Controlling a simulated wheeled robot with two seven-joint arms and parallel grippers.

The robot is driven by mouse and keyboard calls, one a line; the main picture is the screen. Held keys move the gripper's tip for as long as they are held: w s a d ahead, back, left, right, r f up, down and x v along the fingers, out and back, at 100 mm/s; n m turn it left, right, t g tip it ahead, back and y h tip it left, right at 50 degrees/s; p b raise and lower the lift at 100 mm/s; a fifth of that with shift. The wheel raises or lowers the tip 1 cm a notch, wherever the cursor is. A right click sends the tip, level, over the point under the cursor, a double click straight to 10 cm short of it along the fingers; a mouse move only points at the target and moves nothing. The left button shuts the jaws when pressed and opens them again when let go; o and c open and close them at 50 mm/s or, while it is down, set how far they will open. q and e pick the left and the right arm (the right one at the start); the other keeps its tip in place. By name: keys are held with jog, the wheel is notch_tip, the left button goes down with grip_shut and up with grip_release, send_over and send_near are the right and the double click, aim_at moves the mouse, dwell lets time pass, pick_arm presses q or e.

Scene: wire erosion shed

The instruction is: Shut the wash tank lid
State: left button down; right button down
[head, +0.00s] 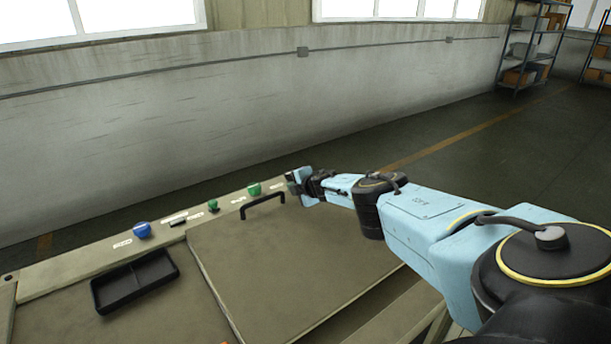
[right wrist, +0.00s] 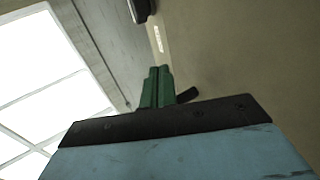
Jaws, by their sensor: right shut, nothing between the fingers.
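The wash tank lid (head: 290,262) is a wide tan panel in the lower middle of the head view. It lies nearly flat on the bench; I cannot tell whether it is fully seated. A black bar handle (head: 262,204) stands near its far edge. My right gripper (head: 291,181) is just beyond and right of that handle, apart from it. In the right wrist view its green fingers (right wrist: 157,88) are together with nothing between them, beside a tan surface (right wrist: 235,55). My left gripper is in neither view.
A black tray (head: 135,281) lies on the bench left of the lid. Blue (head: 142,230) and green (head: 254,189) knobs line the back strip. A grey wall (head: 200,110) stands behind. Shelves (head: 530,45) stand far right, with open floor before them.

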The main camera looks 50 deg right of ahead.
jog(key=p+v, duration=0.2)
jog(key=p, duration=0.1)
jog(key=shift+s+r, duration=0.2)
jog(key=shift+r, duration=0.1)
jog(key=shift+s+a+r+p, duration=0.15)
jog(key=shift+s+r+p, duration=0.05)
jog(key=shift+s+p, duration=0.5)
jog(key=shift+p+v, duration=0.6)
jog(key=shift+v, duration=0.25)
jog(key=shift+p+v, duration=0.3)
jog(key=shift+v, duration=0.75)
jog(key=shift+r, duration=0.1)
